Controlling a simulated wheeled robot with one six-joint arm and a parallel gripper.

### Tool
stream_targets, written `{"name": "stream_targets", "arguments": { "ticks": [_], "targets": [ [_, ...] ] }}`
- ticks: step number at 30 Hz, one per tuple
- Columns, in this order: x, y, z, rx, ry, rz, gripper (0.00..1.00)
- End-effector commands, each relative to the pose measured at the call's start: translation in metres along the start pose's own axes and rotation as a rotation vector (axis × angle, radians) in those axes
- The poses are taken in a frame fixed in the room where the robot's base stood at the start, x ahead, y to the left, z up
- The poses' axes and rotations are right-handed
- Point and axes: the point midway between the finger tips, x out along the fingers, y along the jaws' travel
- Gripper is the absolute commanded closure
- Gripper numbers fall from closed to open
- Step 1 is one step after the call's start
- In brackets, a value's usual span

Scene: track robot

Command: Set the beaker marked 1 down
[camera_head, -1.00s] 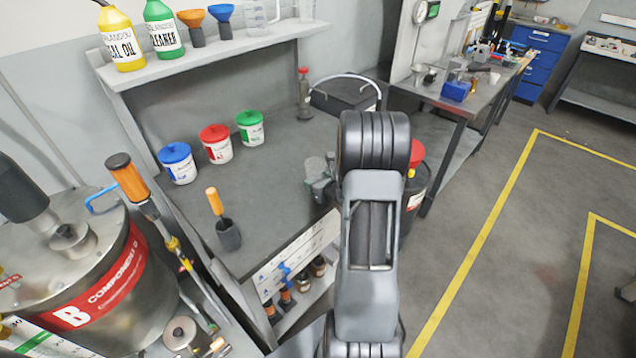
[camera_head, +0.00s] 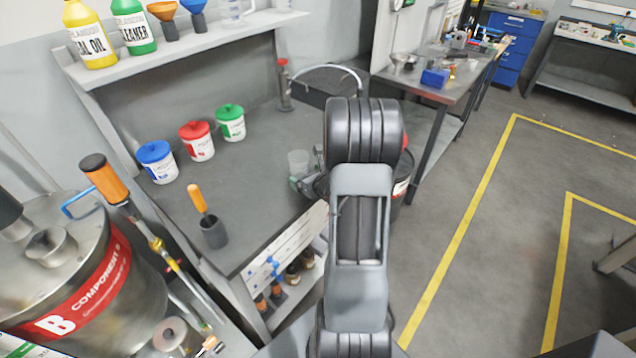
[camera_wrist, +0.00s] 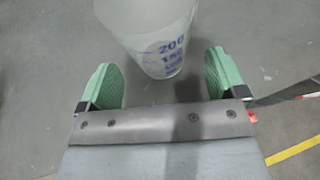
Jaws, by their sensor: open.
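A clear, translucent beaker (camera_head: 298,162) stands on the front right part of the grey bench in the head view. In the wrist view the beaker (camera_wrist: 160,40) is seen close up with blue graduations, including 200. Its 1 mark does not show. My gripper (camera_wrist: 162,80) has two green fingers spread wide. The beaker lies just ahead of and between them, with a gap at each side. In the head view my gripper (camera_head: 303,185) is partly hidden by my arm, close in front of the beaker.
Blue-lidded (camera_head: 157,163), red-lidded (camera_head: 197,141) and green-lidded (camera_head: 231,123) tubs stand along the bench's back. A dark cup with an orange-handled brush (camera_head: 213,233) is at the front left. A black container with a hoop handle (camera_head: 330,88) is behind. Bare bench lies left of the beaker.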

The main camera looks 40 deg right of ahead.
Motion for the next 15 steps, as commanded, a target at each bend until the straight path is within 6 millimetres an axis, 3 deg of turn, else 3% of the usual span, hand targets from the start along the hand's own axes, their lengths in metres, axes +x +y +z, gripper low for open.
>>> {"name": "stream_targets", "arguments": {
  "ticks": [6,15],
  "targets": [
    [-0.045,-0.001,0.0,-0.001,-0.003,-0.004,0.1],
    [-0.083,0.0,0.0,0.0,-0.002,-0.001,0.1]
  ]
}}
